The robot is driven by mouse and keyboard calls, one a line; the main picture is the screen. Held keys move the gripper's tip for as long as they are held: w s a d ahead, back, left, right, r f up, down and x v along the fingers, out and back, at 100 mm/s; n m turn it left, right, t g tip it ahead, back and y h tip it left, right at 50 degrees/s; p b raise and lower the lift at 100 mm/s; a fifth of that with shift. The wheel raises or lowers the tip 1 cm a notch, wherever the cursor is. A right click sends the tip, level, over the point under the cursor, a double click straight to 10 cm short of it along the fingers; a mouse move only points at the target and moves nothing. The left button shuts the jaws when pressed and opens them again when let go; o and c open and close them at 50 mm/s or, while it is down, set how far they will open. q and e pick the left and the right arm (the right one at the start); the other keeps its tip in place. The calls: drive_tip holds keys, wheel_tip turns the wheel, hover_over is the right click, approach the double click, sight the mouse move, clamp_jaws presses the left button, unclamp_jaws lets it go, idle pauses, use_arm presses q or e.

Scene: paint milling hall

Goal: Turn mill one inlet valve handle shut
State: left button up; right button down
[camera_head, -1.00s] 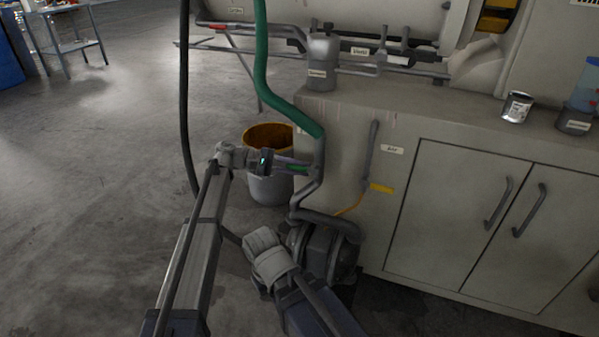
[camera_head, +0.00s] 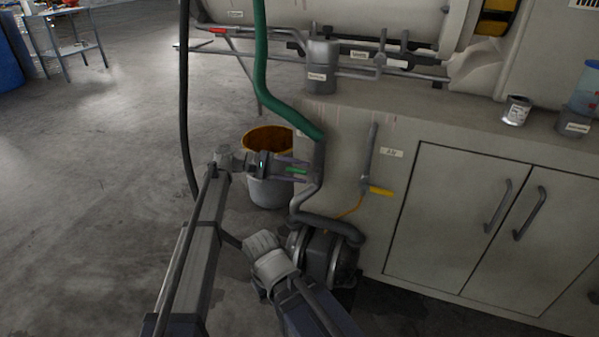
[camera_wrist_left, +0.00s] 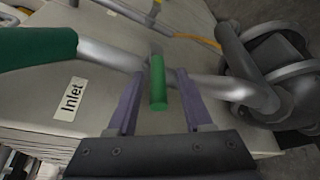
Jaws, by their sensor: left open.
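The mill one inlet valve handle (camera_wrist_left: 158,85) is a short green lever on a grey pipe (camera_wrist_left: 218,88), beside an "Inlet" label (camera_wrist_left: 70,98). It lies across the pipe; in the head view the green handle (camera_head: 297,170) points left from the upright pipe. My left gripper (camera_wrist_left: 160,100) has its two purple fingers apart, one on each side of the handle, with gaps visible. In the head view my left gripper (camera_head: 293,169) is at the handle, in front of the cabinet corner.
A green hose (camera_head: 262,70) runs down to the pipe. A pump (camera_head: 325,258) sits below. A bucket with an orange-brown inside (camera_head: 270,190) stands behind the gripper. A yellow lever (camera_head: 381,192) is on the right. Cabinet doors (camera_head: 460,215) fill the right; open floor lies left.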

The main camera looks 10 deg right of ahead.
use_arm(q)
drive_tip(key=p+v, duration=0.1)
drive_tip(key=v, duration=0.6)
drive_tip(key=shift+a, duration=0.25)
